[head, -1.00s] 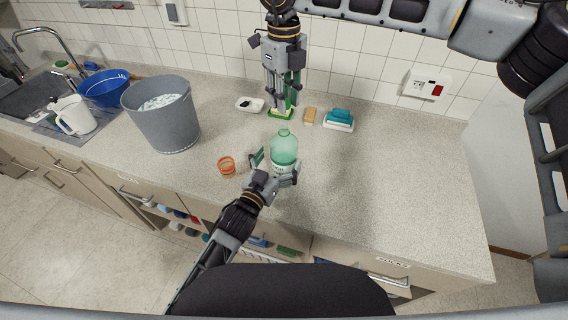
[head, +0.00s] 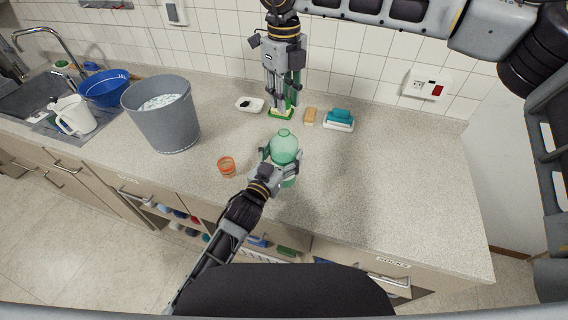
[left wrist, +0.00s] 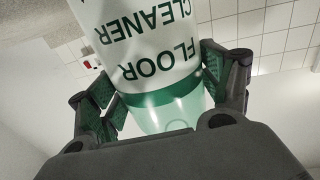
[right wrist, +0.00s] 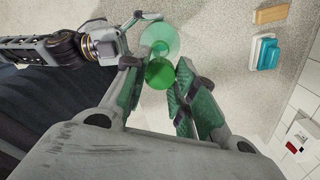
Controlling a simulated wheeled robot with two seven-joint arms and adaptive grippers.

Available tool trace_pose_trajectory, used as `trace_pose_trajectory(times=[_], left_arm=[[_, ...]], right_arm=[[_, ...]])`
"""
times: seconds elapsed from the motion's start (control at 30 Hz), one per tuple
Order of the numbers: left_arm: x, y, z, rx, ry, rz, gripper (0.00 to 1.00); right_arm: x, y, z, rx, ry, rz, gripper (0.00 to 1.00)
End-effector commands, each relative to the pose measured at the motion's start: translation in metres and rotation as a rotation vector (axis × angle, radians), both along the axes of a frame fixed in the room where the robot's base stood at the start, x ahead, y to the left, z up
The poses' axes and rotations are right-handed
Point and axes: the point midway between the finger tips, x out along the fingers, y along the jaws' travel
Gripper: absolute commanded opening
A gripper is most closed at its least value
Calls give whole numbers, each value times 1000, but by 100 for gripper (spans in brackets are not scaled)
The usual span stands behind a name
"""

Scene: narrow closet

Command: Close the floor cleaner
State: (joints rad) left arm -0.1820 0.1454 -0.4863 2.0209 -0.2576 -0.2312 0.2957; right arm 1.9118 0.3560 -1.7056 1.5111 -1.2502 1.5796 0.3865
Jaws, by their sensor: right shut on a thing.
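The floor cleaner bottle (head: 285,147), translucent green with a white label, stands upright on the counter with its neck uncapped. In the left wrist view the label reads FLOOR CLEANER (left wrist: 160,50). My left gripper (head: 280,167) has its fingers on either side of the bottle, close against it; whether they are clamped is unclear. My right gripper (head: 281,100) points down behind and above the bottle. The right wrist view shows it shut on a round green cap (right wrist: 160,73), apart from the bottle. The cap is hard to make out in the head view.
A small orange cup (head: 227,168) stands left of the bottle. A grey bucket (head: 165,125) is farther left. A white dish (head: 250,104), a tan block (head: 310,116) and a blue-and-white brush (head: 339,118) lie behind. The counter's right side is clear.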

Motion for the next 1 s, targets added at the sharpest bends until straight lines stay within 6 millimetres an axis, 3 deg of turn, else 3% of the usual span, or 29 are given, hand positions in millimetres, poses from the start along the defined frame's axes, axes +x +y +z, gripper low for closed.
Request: trace_pose_trajectory(times=[0.03, 0.33, 0.53, 1.0], left_arm=[[0, 0, 0, 0, 0, 0, 66], [0, 0, 0, 0, 0, 0, 29], [0, 0, 0, 0, 0, 0, 28], [0, 0, 0, 0, 0, 0, 28]], right_arm=[[0, 0, 0, 0, 0, 0, 20], [0, 0, 0, 0, 0, 0, 20], [0, 0, -7, 0, 1, 0, 20], [0, 0, -47, 0, 0, -1, 20]])
